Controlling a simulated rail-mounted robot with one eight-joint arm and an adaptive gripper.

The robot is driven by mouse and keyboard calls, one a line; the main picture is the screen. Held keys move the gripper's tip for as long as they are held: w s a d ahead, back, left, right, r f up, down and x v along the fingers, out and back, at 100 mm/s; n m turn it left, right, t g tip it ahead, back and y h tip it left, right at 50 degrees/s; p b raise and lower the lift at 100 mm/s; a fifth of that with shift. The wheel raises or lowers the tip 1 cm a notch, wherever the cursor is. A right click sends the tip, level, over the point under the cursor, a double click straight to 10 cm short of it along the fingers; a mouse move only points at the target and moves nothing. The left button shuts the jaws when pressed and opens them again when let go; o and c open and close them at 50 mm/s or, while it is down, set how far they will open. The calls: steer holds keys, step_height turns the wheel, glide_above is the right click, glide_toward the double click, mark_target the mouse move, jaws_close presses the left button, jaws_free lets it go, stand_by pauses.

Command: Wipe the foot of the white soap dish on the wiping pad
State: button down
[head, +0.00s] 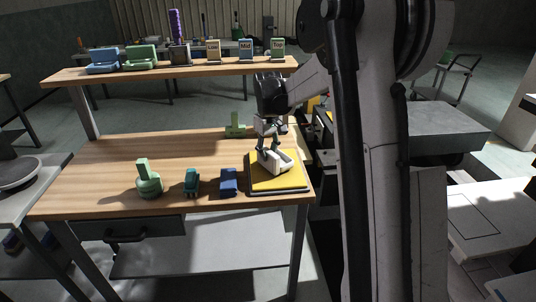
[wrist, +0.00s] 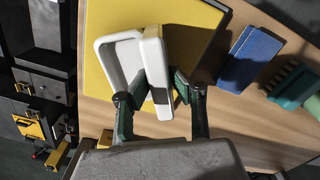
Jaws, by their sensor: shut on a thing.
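The white soap dish (head: 277,163) is over the yellow wiping pad (head: 284,184) at the right end of the wooden bench. My gripper (head: 268,149) comes down from above and is shut on the dish. In the wrist view, my gripper's fingers (wrist: 157,94) stand on either side of one thick white wall of the soap dish (wrist: 152,52). The yellow pad (wrist: 194,15) lies beneath it. The dish looks tilted in the head view. Its foot is hidden, and I cannot tell whether it touches the pad.
Left of the pad stand a blue block (head: 229,182), a teal brush (head: 191,182) and a green handled tool (head: 149,184). A green piece (head: 235,128) sits behind. The raised shelf (head: 190,69) holds dishes and labelled blocks. The bench's middle left is clear.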

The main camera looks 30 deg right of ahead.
steer(key=shift+r+p, duration=1.55)
steer(key=shift+r, duration=1.45)
